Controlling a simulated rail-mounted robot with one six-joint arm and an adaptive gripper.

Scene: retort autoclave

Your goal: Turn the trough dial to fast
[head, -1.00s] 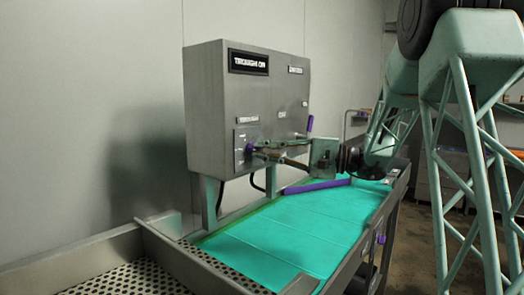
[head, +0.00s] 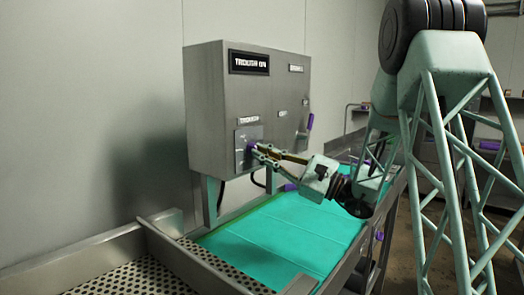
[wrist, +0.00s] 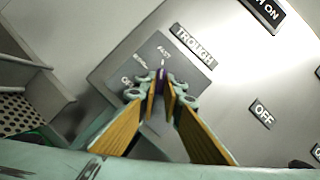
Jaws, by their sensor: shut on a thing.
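The purple trough dial (head: 250,146) sits on a small grey plate at the lower left of the control box front, under the TROUGH label (head: 249,121). My gripper (head: 256,150) is shut on the dial, reaching in from the right. In the wrist view the dial (wrist: 161,74) shows as a narrow purple piece between the fingertips (wrist: 161,88). Its visible end points up toward the FAST mark (wrist: 164,52). Other marks lie to its left, partly hidden by a finger. The rest of the dial is hidden by the fingers.
Below lies a teal conveyor belt (head: 285,230), with a perforated metal trough (head: 130,278) in front.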

